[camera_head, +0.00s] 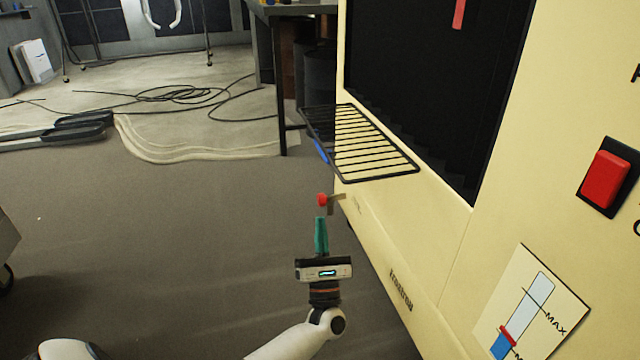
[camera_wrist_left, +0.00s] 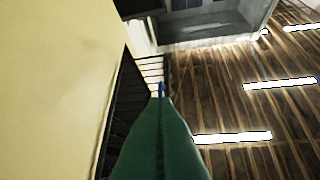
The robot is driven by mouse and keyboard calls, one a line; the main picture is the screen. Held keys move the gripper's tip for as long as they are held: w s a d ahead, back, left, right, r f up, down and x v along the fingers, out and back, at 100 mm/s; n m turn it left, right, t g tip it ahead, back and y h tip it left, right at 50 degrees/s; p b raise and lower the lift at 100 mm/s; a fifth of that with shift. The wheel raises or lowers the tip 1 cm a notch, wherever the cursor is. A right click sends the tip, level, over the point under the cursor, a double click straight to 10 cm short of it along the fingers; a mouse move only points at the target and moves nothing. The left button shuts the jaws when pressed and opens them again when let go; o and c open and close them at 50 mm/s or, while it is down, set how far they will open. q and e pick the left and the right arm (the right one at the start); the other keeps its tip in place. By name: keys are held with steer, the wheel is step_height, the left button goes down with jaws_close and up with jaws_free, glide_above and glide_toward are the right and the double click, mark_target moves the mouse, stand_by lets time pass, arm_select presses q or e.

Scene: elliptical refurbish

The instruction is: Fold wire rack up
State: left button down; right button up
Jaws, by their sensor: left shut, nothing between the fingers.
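The wire rack (camera_head: 362,180), a black-framed grid of thin bars, sticks out roughly level from the side of the cream machine (camera_head: 440,240). A blue strip (camera_head: 321,151) sits on its outer left edge. My left gripper (camera_head: 321,219), with teal fingers, is shut and empty below the rack's outer side. A red knob (camera_head: 322,200) on a small bracket shows just above its fingertips; I cannot tell whether they touch. In the left wrist view, the shut fingers (camera_wrist_left: 161,101) point up towards the rack (camera_wrist_left: 124,98), and the blue strip (camera_wrist_left: 162,88) is at their tips. My right gripper is out of view.
The machine's wall and dark opening (camera_head: 430,80) stand close on the right, with a red switch (camera_head: 606,180) and a level gauge (camera_head: 528,305). Open grey floor lies left of my gripper. Cables (camera_head: 180,93) lie farther back, near a table (camera_head: 283,100).

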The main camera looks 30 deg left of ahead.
arm_select(q)
steer(key=w+a+r+b, duration=0.3)
steer(key=w+r+b, duration=0.1)
steer(key=r, duration=0.6)
steer(key=shift+w+a+r+b, duration=0.3)
steer(key=shift+w+r+b, duration=0.1)
steer(key=shift+w, duration=0.45)
